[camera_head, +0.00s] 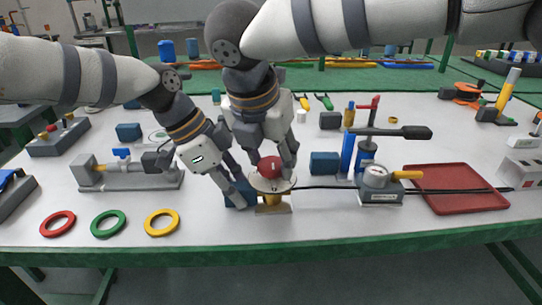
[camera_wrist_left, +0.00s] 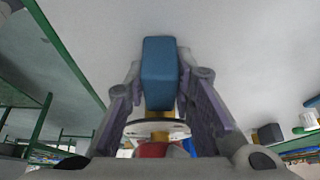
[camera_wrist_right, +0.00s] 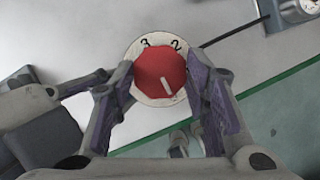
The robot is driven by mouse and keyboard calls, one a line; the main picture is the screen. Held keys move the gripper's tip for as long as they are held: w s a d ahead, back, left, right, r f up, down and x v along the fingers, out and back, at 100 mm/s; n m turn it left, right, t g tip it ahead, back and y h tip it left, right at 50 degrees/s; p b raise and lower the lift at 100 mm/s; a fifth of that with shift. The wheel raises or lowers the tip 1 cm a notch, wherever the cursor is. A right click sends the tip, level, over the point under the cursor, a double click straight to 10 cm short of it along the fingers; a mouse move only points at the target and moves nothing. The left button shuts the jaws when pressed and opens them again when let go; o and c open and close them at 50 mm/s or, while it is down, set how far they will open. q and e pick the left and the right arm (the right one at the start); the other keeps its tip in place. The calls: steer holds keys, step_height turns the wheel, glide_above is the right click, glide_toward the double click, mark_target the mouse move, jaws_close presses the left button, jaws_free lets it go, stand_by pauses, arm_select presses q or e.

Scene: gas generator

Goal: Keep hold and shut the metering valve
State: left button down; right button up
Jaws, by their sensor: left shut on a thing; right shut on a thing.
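The metering valve has a red knob (camera_head: 269,167) over a pale round dial plate (camera_head: 262,186) on a brass body (camera_head: 273,203). In the right wrist view the red knob (camera_wrist_right: 161,75) carries a white pointer line toward the lower right, and the dial plate (camera_wrist_right: 148,44) shows a 3 and a 2. My right gripper (camera_wrist_right: 165,90) is shut on the red knob from above. My left gripper (camera_wrist_left: 157,90) is shut on a blue block (camera_wrist_left: 159,72) beside the brass body. The blue block also shows in the head view (camera_head: 238,194), partly hidden by my left fingers.
A black hose (camera_head: 335,188) runs right from the valve to a gauge unit (camera_head: 380,184). A red tray (camera_head: 456,190) lies right of it. Red (camera_head: 58,223), green (camera_head: 108,223) and yellow (camera_head: 161,222) rings lie at the front left. A grey fixture (camera_head: 125,175) stands behind them.

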steer(key=o, duration=1.2)
arm_select(q)
steer(key=c, duration=1.3)
jaws_free()
arm_select(e)
steer(key=v, duration=1.2)
